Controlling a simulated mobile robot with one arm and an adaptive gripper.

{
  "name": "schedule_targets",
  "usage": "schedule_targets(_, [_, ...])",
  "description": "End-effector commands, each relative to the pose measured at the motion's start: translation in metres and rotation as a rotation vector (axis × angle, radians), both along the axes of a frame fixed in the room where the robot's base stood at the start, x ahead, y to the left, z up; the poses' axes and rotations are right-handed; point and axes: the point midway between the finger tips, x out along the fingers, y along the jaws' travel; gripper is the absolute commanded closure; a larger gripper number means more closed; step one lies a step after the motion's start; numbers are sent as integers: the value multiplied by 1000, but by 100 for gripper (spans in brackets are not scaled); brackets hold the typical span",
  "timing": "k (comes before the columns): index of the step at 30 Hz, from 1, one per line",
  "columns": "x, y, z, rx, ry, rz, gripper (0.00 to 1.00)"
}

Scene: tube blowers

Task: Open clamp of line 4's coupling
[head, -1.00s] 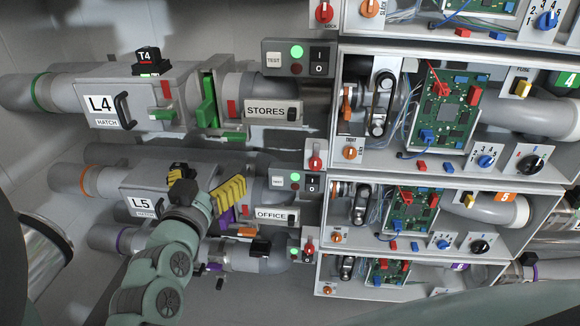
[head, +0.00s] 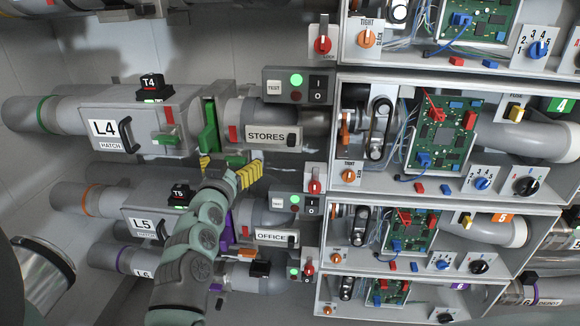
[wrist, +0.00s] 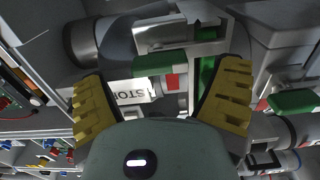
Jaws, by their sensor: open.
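Line 4's coupling joins the L4 hatch box (head: 133,122) to the pipe labelled STORES (head: 266,136) in the head view. In the wrist view, the green bar (wrist: 160,65) lies crosswise, and a green strip (wrist: 207,72) runs beside the right finger. My gripper (head: 230,168) is open, its yellow fingers just below the coupling. In the wrist view my gripper (wrist: 160,95) frames the bar, seemingly apart from it. Nothing is held. Which green part is the clamp is unclear.
The L5 box (head: 145,222) and its OFFICE pipe (head: 271,236) lie just below my gripper. Open electronics bays (head: 440,80) fill the right side. The pale wall at left is clear.

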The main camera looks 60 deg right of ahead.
Motion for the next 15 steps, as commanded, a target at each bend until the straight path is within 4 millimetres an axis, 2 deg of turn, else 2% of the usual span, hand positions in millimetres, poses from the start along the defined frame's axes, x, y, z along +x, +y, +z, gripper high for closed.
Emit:
schedule_targets(6, [5, -14, 1, -2, -1, -3, 11])
schedule_targets(15, [7, -16, 0, 0, 1, -2, 11])
